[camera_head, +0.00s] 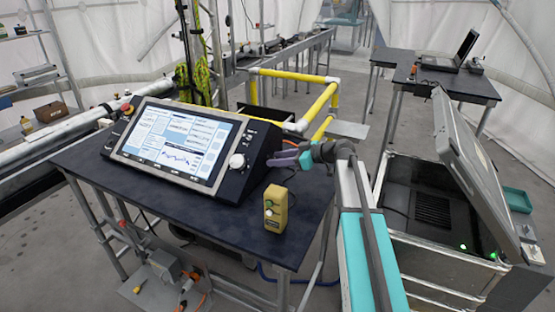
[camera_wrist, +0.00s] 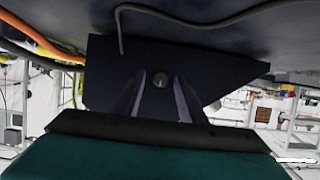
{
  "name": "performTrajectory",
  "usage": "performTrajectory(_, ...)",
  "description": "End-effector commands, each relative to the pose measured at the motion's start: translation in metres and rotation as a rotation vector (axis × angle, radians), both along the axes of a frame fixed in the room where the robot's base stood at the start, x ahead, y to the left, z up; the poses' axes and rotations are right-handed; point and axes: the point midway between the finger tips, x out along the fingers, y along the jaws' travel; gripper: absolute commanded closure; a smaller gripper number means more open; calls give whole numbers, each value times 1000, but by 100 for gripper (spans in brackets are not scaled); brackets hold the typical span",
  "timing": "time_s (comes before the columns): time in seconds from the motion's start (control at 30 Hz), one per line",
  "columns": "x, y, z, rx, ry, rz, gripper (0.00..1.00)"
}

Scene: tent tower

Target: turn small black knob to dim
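The console (camera_head: 185,147) with a lit screen stands on the dark table. My gripper (camera_head: 272,160) is at its right side, with purple fingers pointing left at the side panel. In the wrist view the dark side panel (camera_wrist: 110,75) fills the middle, seen upside down. A small round dark knob (camera_wrist: 160,84) with a greyish face sits on this panel. My gripper also shows there (camera_wrist: 160,90), its two fingers apart, one on each side of the knob. A gap seems to show on both sides; contact is not clear. The knob is hidden in the head view.
A larger white knob (camera_head: 237,161) is on the console front. A cable (camera_wrist: 121,30) hangs by the panel. An open case (camera_head: 440,255) stands at right.

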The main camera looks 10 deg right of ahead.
Motion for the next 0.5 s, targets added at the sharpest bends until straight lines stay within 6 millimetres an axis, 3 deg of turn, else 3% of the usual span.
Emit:
performTrajectory(0.03, 0, 0, 0, 0, 0, 0, 68)
performTrajectory(0.23, 0, 0, 0, 0, 0, 0, 100)
performTrajectory(0.5, 1, 2, 0, 8, 10, 2, 100)
